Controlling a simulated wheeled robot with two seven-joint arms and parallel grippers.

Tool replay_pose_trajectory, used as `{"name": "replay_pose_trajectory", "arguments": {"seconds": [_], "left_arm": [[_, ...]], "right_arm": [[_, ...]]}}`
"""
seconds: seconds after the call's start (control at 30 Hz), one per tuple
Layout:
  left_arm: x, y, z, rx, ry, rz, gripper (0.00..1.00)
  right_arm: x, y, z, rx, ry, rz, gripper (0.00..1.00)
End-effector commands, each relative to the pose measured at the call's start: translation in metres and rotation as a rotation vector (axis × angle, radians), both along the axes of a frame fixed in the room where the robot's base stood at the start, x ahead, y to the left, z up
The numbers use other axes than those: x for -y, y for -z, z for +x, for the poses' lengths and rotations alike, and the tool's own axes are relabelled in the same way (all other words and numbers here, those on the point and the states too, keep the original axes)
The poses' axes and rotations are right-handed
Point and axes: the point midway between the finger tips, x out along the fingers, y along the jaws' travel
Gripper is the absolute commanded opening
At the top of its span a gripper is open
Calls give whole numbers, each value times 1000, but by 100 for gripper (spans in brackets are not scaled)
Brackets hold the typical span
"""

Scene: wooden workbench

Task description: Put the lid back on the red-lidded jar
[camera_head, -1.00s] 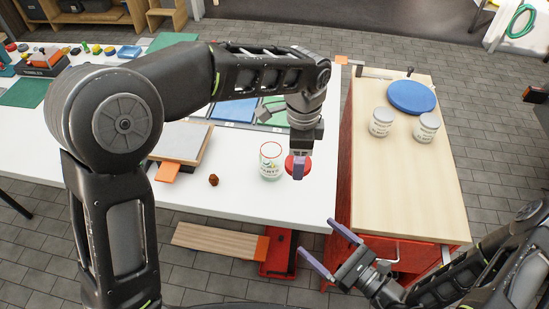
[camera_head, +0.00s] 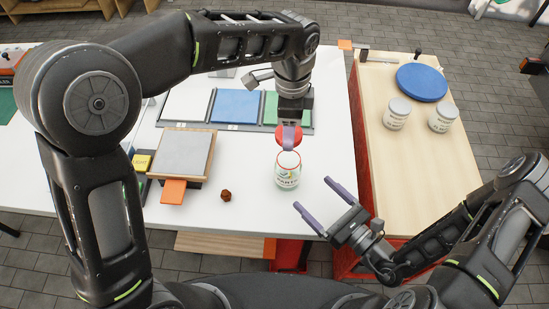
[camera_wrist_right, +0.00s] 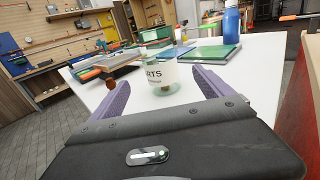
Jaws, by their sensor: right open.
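The jar (camera_head: 288,178) stands upright and lidless on the white table, its label facing me. It also shows in the right wrist view (camera_wrist_right: 158,76), beyond and between the fingertips. The red lid (camera_head: 280,138) is in my left gripper (camera_head: 289,140), which looks shut on it. In the head view the lid appears just above the jar's mouth; whether it touches the rim I cannot tell. My right gripper (camera_head: 318,204) is open and empty, to the right of and nearer than the jar. Its two purple fingers also show in the right wrist view (camera_wrist_right: 160,88).
A small brown lump (camera_head: 226,196) lies left of the jar. A grey-topped wooden block (camera_head: 184,152) stands farther left, with blue (camera_head: 236,106) and green panels behind. Two grey-lidded jars (camera_head: 397,114) (camera_head: 442,118) and a blue disc (camera_head: 421,83) occupy the wooden bench at right.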

Motion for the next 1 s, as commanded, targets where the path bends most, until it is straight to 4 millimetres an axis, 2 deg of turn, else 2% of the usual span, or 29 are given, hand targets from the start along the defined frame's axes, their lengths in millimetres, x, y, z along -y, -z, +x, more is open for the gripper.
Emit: {"name": "replay_pose_trajectory", "arguments": {"seconds": [0.37, 0.53, 0.67, 1.0], "left_arm": [[0, 0, 0, 0, 1, 0, 19], [0, 0, 0, 0, 1, 0, 19], [1, 0, 0, 0, 1, 0, 19], [0, 0, 0, 0, 1, 0, 19]], "right_arm": [[-1, 0, 1, 0, 0, 0, 90], [-8, 0, 8, 1, -2, 1, 90], [-19, 0, 19, 2, -3, 1, 90], [-61, 0, 61, 1, -3, 1, 90]]}}
